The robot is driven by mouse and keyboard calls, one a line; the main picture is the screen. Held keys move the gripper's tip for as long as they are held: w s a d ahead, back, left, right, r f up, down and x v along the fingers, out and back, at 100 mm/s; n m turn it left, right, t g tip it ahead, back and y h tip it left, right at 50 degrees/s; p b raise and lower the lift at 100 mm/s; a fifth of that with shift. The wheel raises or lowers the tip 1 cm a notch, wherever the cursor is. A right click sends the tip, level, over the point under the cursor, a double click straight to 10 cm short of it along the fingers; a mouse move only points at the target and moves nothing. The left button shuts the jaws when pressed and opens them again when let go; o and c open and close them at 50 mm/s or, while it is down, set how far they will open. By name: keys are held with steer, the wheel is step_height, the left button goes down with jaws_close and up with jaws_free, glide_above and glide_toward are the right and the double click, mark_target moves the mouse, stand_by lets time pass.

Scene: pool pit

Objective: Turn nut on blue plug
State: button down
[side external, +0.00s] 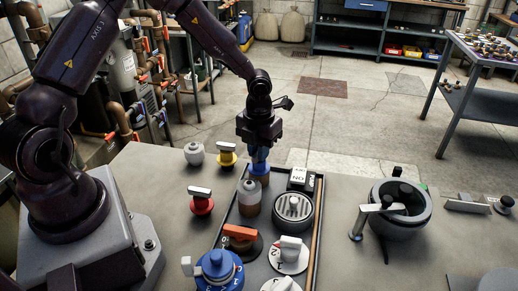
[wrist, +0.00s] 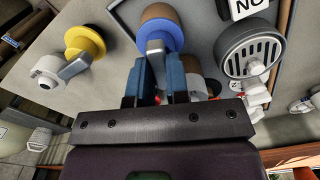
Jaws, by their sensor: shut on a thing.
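The blue plug (wrist: 178,31) has a round blue flange with a brown part at its far side and a grey nut-like handle (wrist: 156,52) sticking out towards my gripper. My gripper (wrist: 157,68) is shut on that grey handle, with one blue-padded finger on each side of it. In the side view my gripper (side external: 261,158) points down over the blue plug (side external: 258,169), near the back end of the dark tray. The fingers hide most of the handle there.
A yellow plug (side external: 227,160) with a grey lever stands just left of my gripper. A red valve (side external: 201,203) and a blue-topped unit (side external: 219,268) are nearer the camera.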

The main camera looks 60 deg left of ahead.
steer(key=shift+m, duration=0.7)
steer(key=c, duration=1.1)
jaws_free()
step_height(320, 180, up, 13)
